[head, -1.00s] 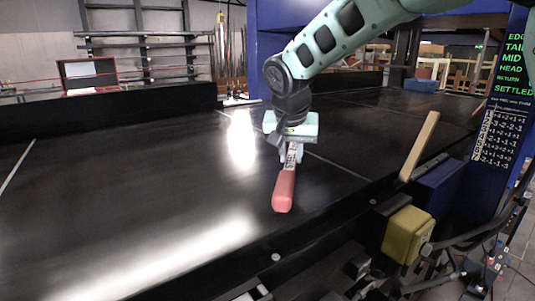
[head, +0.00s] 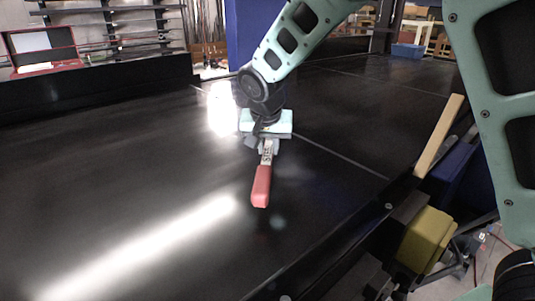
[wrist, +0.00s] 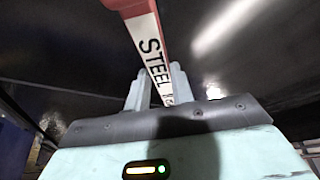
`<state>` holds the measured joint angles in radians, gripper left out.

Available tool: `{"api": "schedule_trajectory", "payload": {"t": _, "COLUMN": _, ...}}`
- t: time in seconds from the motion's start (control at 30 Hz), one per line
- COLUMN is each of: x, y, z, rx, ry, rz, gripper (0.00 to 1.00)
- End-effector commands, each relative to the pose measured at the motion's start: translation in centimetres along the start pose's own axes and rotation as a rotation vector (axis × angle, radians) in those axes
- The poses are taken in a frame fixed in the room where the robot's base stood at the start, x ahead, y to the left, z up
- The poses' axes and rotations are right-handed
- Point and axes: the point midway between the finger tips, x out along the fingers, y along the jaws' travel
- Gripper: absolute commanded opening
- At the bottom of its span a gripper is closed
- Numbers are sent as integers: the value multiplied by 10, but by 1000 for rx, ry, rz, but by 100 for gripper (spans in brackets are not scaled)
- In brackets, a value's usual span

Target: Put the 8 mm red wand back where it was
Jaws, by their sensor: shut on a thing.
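My gripper (head: 266,141) is shut on the wand (head: 261,187) and holds it over the black conveyor belt (head: 130,170). The wand has a red outer end and a white label with dark lettering by the fingers. In the wrist view the wand (wrist: 151,45) runs up and away from between my fingertips (wrist: 157,85), and its label reads "STEEL" with smaller text cut off by the fingers. In the head view the red end points towards the camera and slants down. I cannot tell the wand's size from the frames.
An open red case (head: 42,50) and a dark shelf rack (head: 125,20) stand behind the belt at the left. A pale wooden bar (head: 439,135) and a yellow box (head: 425,240) are at the belt's right edge. A blue bin (head: 408,50) is farther back. The belt around the wand is clear.

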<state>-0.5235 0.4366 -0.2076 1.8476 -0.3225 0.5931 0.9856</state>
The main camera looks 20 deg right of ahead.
Motion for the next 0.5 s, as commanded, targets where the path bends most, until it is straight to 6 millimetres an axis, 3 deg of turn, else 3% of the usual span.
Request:
{"api": "schedule_trajectory", "payload": {"t": 0.23, "x": 28, "y": 0, "z": 12, "rx": -3, "ry": -1, "rz": 2, "gripper": 0}}
{"api": "schedule_trajectory", "payload": {"t": 0.5, "x": 34, "y": 0, "z": 14, "rx": -1, "ry": 1, "rz": -2, "gripper": 0}}
